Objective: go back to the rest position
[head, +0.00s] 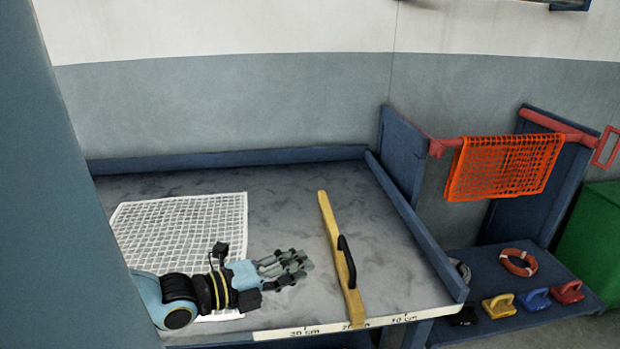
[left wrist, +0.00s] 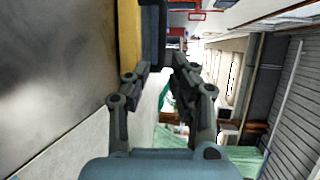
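My left gripper (head: 295,265) is over the grey table, its fingers pointing right, with the white net to its left and the yellow bar to its right. In the left wrist view its two fingers (left wrist: 160,70) stand apart with a gap and nothing between them. The yellow bar (head: 338,250) has a black handle (head: 347,262); bar (left wrist: 130,40) and handle (left wrist: 153,35) also show past the fingertips in the left wrist view, apart from the gripper. My right gripper is in neither view.
A white net (head: 180,230) lies flat on the table (head: 290,210), partly hidden by my left arm. Blue rims (head: 420,230) edge the table.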

